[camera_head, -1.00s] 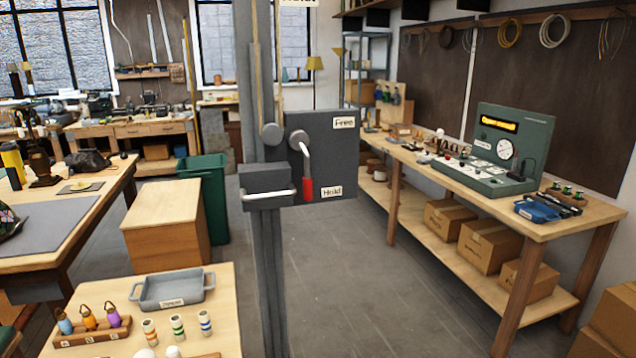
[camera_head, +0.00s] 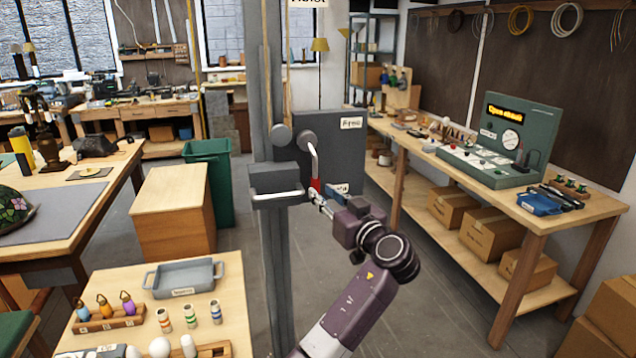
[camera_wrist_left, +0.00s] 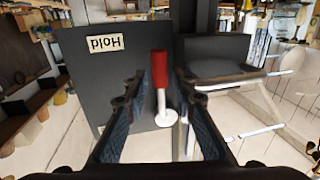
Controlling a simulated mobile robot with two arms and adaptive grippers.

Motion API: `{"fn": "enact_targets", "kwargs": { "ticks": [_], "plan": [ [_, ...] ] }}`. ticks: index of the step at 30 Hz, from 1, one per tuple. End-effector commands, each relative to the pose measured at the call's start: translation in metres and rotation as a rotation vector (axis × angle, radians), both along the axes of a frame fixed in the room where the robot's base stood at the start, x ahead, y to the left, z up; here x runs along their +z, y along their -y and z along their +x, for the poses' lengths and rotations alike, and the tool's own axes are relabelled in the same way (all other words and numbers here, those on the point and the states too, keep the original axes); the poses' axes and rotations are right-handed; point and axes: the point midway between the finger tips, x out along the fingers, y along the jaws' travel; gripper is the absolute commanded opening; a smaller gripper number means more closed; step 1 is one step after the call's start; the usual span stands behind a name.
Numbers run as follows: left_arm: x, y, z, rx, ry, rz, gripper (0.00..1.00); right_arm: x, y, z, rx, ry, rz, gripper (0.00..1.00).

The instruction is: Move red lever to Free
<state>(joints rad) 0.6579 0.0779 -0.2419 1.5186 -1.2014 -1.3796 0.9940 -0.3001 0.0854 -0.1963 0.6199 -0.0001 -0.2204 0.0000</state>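The lever has a red grip (camera_head: 314,186) on a bent light-metal arm, mounted on a dark grey box (camera_head: 335,128). It hangs down toward the "Hold" label, which is partly hidden behind my gripper. The "Free" label (camera_head: 352,122) sits at the upper right of the box. My left gripper (camera_head: 319,198) is at the lower end of the red grip. The left wrist view is upside down; there the red grip (camera_wrist_left: 159,68) stands between the two spread fingers (camera_wrist_left: 162,88), with gaps at the sides. My right gripper is not in view.
A grey post (camera_head: 268,230) carries the box and a small block with a light bar (camera_head: 277,199) left of the lever. A table with a grey tray (camera_head: 184,277) stands at the lower left. A workbench (camera_head: 530,215) runs along the right. Open floor lies between.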

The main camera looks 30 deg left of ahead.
Motion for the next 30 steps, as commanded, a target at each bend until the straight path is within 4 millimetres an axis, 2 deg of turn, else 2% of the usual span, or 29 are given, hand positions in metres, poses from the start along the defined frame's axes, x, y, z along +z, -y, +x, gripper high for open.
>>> {"fn": "enact_targets", "kwargs": {
  "ticks": [1, 7, 17, 24, 30],
  "plan": [
    [0.005, -0.008, 0.004, 0.002, -0.003, 0.004, 0.24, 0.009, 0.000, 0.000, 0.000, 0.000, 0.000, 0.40],
    [0.003, -0.028, 0.015, 0.000, -0.003, 0.003, 0.24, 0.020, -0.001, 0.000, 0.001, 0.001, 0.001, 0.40],
    [-0.001, -0.032, 0.018, -0.002, -0.002, 0.000, 0.24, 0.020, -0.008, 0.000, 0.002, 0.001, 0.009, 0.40],
    [-0.001, -0.032, 0.018, -0.002, -0.002, 0.000, 0.00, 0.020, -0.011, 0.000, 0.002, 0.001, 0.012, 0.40],
    [-0.001, -0.032, 0.018, -0.002, -0.002, 0.000, 0.00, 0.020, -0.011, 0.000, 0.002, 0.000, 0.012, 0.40]
  ]
}}
